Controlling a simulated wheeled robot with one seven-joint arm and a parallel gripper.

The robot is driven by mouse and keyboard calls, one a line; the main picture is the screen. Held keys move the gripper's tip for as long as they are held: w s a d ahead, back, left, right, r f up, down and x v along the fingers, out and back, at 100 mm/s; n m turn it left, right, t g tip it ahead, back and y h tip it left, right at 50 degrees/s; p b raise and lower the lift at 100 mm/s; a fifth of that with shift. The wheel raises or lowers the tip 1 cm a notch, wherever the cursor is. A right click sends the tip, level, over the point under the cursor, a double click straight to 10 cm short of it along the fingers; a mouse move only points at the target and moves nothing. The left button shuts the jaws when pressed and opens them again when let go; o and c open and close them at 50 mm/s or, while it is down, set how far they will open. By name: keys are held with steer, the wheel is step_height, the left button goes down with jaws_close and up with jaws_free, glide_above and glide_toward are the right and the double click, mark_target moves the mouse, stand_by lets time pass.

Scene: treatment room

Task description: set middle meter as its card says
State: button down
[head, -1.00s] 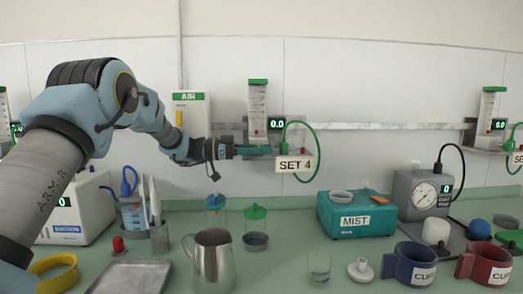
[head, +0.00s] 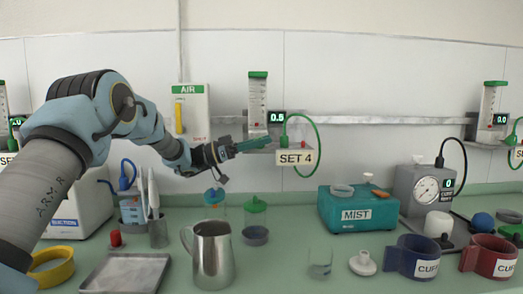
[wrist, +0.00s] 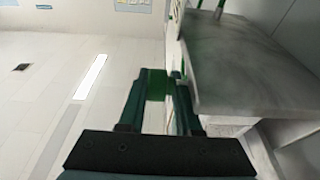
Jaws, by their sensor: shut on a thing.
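The middle meter (head: 258,103) is on the wall rail, a clear tube with a green cap and a display (head: 279,117) that seems to read 0.5. Its card (head: 295,158) says SET 4. A green hose loops from its right side. My gripper (head: 266,141) is at the foot of the tube, its fingers pointing right. In the wrist view my gripper (wrist: 157,92) is shut on a green knob (wrist: 156,84) between its fingers. The knob is hidden by the fingers in the head view.
Other meters stand at the far left and right (head: 491,108) of the rail. An AIR box (head: 190,112) is left of the middle meter. Below, the green counter holds a steel jug (head: 211,258), a teal MIST box (head: 357,211), lidded jars and cuff cups.

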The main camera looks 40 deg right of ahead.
steer(key=shift+s+a+f, duration=0.1)
steer(key=shift+s+f, duration=0.05)
steer(key=shift+f, duration=0.05)
steer(key=c, duration=0.7)
jaws_free()
steer(key=shift+a+r, duration=0.1)
step_height(320, 180, up, 10)
steer(key=shift+r+b, duration=0.1)
steer(key=shift+b, duration=0.7)
